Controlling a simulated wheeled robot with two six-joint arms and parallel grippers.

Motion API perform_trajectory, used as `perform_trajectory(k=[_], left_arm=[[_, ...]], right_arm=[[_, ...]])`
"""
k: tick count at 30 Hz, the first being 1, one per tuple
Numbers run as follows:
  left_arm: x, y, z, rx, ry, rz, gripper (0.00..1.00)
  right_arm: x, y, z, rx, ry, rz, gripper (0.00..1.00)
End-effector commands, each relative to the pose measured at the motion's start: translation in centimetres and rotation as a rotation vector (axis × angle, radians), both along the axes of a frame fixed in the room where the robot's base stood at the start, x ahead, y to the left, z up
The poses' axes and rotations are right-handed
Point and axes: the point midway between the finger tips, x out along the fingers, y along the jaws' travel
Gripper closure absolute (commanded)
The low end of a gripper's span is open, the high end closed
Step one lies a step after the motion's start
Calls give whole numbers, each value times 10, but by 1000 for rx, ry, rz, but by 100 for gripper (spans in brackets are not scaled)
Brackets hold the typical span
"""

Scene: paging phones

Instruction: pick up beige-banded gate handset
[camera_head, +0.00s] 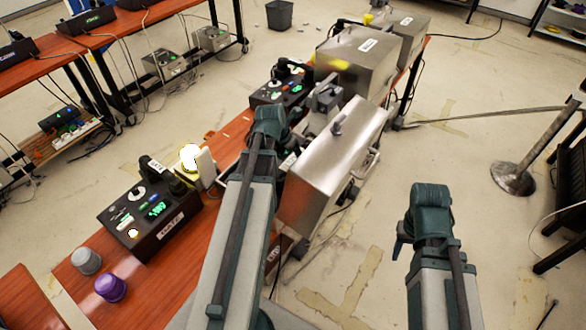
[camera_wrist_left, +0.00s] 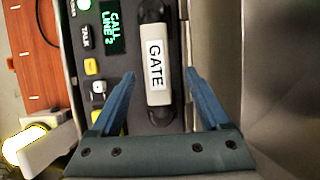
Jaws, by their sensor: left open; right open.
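The handset (camera_wrist_left: 155,98) shows in the left wrist view as a dark bar with a pale beige band reading GATE. It lies on a dark console whose green display (camera_wrist_left: 112,32) reads CALL LINE 2. My left gripper (camera_wrist_left: 160,78) is open, with one blue finger on each side of the banded part. No firm grip shows, and the fingers appear apart from it. In the head view my left gripper (camera_head: 270,122) is over the table, and its arm hides much of what is beneath. My right gripper (camera_head: 425,205) is open and empty, over the floor at right.
A nearer console (camera_head: 150,218) and a farther console (camera_head: 283,90) stand on the orange table. A lit lamp (camera_head: 190,157) is left of my left arm. Steel boxes (camera_head: 330,165) line the right side.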

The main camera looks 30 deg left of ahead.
Motion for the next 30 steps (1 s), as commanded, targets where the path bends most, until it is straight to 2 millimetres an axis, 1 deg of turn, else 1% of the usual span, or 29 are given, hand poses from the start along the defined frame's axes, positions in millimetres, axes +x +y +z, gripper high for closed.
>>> perform_trajectory(k=[5, 12, 16, 30], left_arm=[[3, 1, -7, 0, 0, 0, 20], [17, 5, -35, 0, 0, 0, 20], [21, 4, -46, 0, 0, 0, 20], [22, 3, -46, 0, 0, 0, 20]], right_arm=[[0, 0, -7, 0, 0, 0, 50], [0, 0, -35, 0, 0, 0, 50], [0, 0, -46, 0, 0, 0, 50], [0, 0, -46, 0, 0, 0, 50]])
